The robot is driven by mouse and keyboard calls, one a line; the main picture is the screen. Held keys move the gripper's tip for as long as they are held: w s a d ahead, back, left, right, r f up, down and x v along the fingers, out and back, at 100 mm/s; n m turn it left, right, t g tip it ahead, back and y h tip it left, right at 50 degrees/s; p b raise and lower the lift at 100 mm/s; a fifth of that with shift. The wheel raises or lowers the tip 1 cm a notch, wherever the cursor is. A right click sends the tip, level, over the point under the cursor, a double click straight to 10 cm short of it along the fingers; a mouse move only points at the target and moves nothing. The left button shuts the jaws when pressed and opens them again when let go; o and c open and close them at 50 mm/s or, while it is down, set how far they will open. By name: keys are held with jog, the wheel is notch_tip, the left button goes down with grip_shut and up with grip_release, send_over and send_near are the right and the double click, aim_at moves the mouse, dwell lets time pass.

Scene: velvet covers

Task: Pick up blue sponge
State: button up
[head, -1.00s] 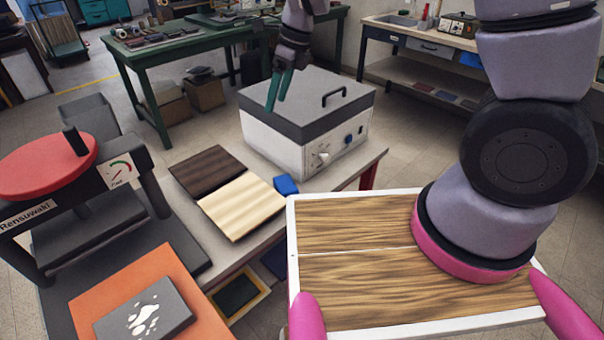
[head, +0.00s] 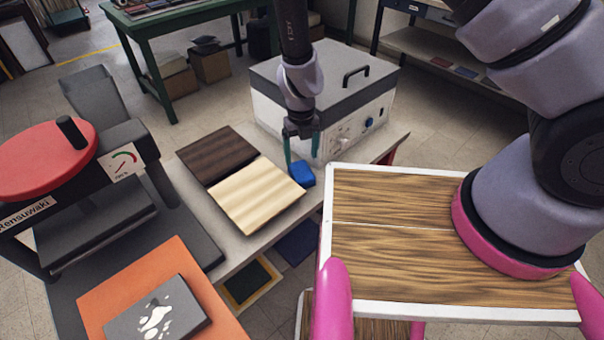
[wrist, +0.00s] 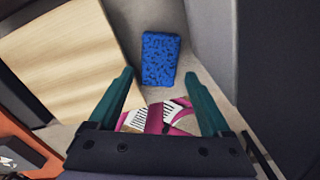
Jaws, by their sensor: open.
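The blue sponge (head: 302,173) lies on the grey table in the head view, at the right edge of the light wooden board and in front of the white box. In the wrist view the sponge (wrist: 159,59) shows its speckled top, just beyond the fingertips and roughly centred between them. My gripper (head: 302,155) points down above and just behind the sponge. Its teal fingers are apart with nothing between them, and it also shows in the wrist view (wrist: 158,80). I cannot tell the exact height of the fingertips over the sponge.
A light board (head: 256,195) and a dark board (head: 217,154) lie left of the sponge. The white box with a grey lid (head: 330,105) stands close behind it. A red-topped press (head: 45,160) is at the left. The table strip around the sponge is narrow.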

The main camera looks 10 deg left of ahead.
aim_at(301, 170)
notch_tip(301, 170, down, 6)
jog(key=shift+s+r, duration=0.1)
jog(key=shift+c, duration=0.3)
jog(key=c, duration=1.1)
jog(key=shift+o, duration=0.2)
jog(key=shift+r, duration=3.55)
jog(key=s+a, duration=0.8)
jog(key=s, duration=0.1)
jog(key=s+a, duration=0.4)
jog(key=shift+s, duration=0.2)
